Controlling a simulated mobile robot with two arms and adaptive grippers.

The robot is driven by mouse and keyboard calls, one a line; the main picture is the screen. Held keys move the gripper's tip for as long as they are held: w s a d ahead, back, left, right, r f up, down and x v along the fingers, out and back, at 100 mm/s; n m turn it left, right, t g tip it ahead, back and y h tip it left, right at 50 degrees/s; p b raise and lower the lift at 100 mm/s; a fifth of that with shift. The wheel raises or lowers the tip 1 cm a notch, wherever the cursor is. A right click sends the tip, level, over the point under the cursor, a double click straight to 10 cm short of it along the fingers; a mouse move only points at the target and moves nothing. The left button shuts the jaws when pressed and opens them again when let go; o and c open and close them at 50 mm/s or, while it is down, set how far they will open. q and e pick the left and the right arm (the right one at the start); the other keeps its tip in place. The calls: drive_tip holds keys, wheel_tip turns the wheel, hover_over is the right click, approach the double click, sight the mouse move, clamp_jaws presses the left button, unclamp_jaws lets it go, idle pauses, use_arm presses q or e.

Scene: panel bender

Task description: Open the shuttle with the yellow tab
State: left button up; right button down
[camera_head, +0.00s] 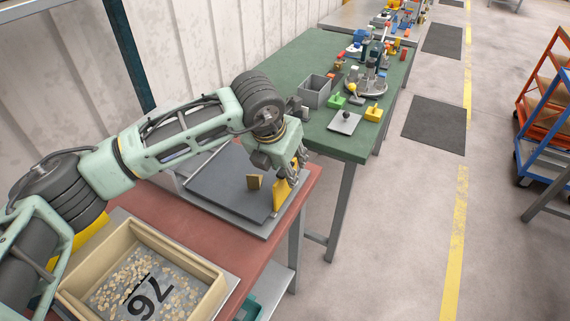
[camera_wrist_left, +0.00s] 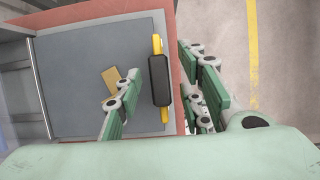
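The shuttle is a dark grey flat panel (camera_head: 232,183) in a light metal frame on the red bench; it also shows in the left wrist view (camera_wrist_left: 85,70). Its yellow tab (camera_head: 279,195) stands at the panel's right edge. In the left wrist view the yellow tab (camera_wrist_left: 157,44) has a black grip in its middle. My left gripper (camera_head: 293,172) is at the tab, partly covering it in the head view. In the left wrist view its fingers are apart, one each side of the grip, with visible gaps. My right gripper is not in view.
A small tan block (camera_head: 254,182) stands on the panel. A wooden box (camera_head: 205,272) with pale pieces and a number card sits on the red bench (camera_head: 262,263). A green table (camera_head: 345,146) with several parts stands behind. Floor to the right is mostly clear; a cart (camera_head: 548,110) stands there.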

use_arm(q)
drive_tip(key=v, duration=1.2)
